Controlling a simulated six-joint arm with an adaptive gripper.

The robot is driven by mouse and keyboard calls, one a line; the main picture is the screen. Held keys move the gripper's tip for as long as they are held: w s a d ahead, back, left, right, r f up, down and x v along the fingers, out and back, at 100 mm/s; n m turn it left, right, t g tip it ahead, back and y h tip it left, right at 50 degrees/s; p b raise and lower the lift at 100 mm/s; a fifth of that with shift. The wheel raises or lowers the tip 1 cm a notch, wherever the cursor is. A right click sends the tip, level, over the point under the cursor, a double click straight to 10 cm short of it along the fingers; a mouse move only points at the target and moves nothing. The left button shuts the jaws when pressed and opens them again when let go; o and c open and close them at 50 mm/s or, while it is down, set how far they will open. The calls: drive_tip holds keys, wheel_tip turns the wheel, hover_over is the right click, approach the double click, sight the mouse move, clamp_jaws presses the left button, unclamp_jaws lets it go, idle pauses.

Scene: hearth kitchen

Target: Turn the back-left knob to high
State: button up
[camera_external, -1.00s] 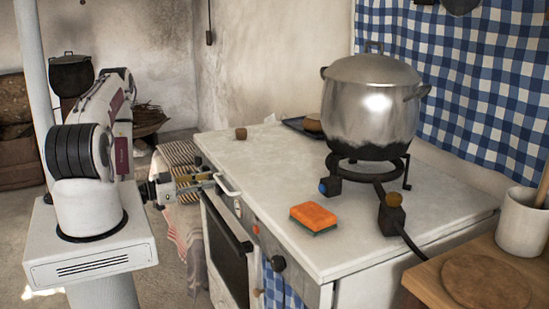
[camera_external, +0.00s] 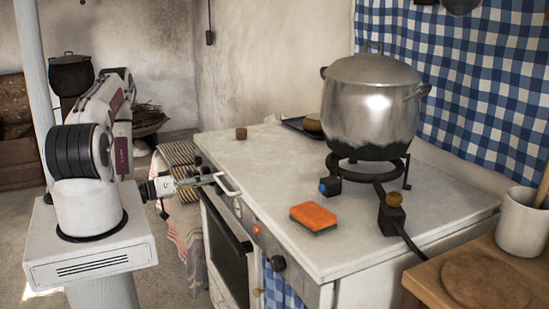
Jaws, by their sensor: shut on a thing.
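The white stove (camera_external: 262,165) has a front panel with a black knob (camera_external: 278,263) near its close end and a small glowing orange-red light (camera_external: 256,229). A round dial (camera_external: 238,206) sits farther along. My gripper (camera_external: 216,178) is at the far end of this panel, beside the white rail. Its jaws are shut on what looks like a knob there. That knob is hidden by the fingers and the stove edge, so its marking and setting cannot be read.
A white rail (camera_external: 228,186) runs along the stove front close to my gripper. Striped towels (camera_external: 189,238) hang beyond it. On the stove top are an orange sponge (camera_external: 313,217) and a large pot (camera_external: 370,105) on a burner ring.

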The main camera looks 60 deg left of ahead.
drive_tip(key=shift+n, duration=2)
drive_tip(key=o, duration=1.1)
drive_tip(key=s, duration=1.2)
